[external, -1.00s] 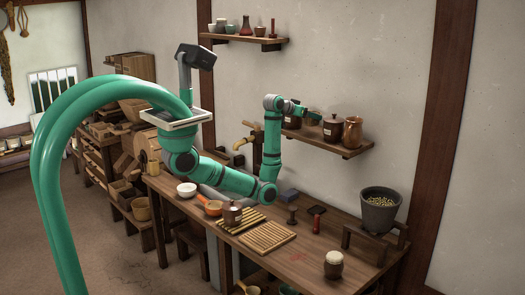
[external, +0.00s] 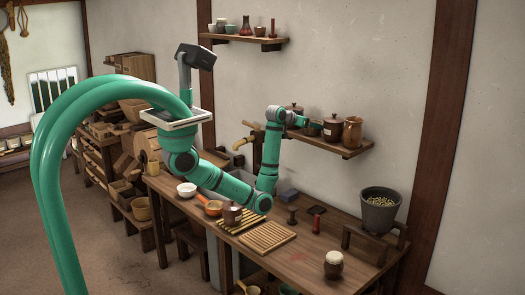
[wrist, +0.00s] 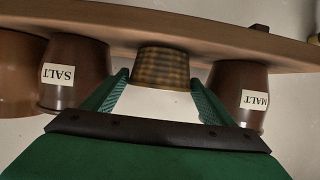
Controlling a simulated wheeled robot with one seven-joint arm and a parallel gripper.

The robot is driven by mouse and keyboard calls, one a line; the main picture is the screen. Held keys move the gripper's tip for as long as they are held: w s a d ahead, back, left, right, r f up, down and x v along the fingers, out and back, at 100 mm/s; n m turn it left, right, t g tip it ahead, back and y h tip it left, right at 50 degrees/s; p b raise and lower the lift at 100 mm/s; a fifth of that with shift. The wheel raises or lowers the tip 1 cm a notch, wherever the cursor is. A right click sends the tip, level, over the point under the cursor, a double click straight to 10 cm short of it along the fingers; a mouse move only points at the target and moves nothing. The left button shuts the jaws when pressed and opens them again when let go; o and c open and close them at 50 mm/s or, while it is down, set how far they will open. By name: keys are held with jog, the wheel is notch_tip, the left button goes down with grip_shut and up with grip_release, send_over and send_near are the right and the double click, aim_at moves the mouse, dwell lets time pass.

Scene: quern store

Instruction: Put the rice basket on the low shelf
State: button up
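The rice basket (wrist: 160,68), a small woven brown checked basket, appears upside down in the wrist view. The fingers are spread, with narrow gaps between the tips and the basket. In the external view the low shelf (external: 343,151) is on the back wall, and my gripper (external: 313,125) reaches in between two dark jars; the basket is mostly hidden there.
A brown jug (external: 352,133) stands at the shelf's right end. A higher shelf (external: 245,40) holds small pots.

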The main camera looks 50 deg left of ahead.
jog(key=shift+o, duration=0.8)
jog(key=shift+r, duration=0.2)
jog(key=v, duration=1.2)
